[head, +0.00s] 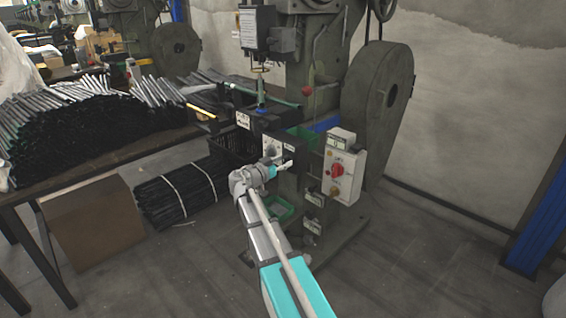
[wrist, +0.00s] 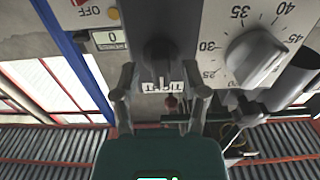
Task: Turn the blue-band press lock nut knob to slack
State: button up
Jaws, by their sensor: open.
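In the wrist view a dark upright knob or lever (wrist: 160,48) stands ahead of my gripper (wrist: 161,92), roughly centred between its two fingers. A white label (wrist: 161,87) below it shows letters that look like part of "TIGHT". The fingers are spread, and I see no clear contact with the knob. In the head view my gripper (head: 286,165) is at the front of the green press (head: 325,75), by its dark box; the knob cannot be made out there. A blue band (head: 326,123) crosses the press, and a blue strip (wrist: 62,40) shows in the wrist view.
A dial panel (wrist: 222,45) with a pale knob (wrist: 254,58) is close on the right in the wrist view. A switch box (head: 343,175) with a red knob sits right of my gripper. A table (head: 95,163) with heaped rods is on the left. Open floor lies front right.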

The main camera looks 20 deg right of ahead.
jog(key=shift+w+d, duration=0.1)
jog(key=shift+d, duration=0.15)
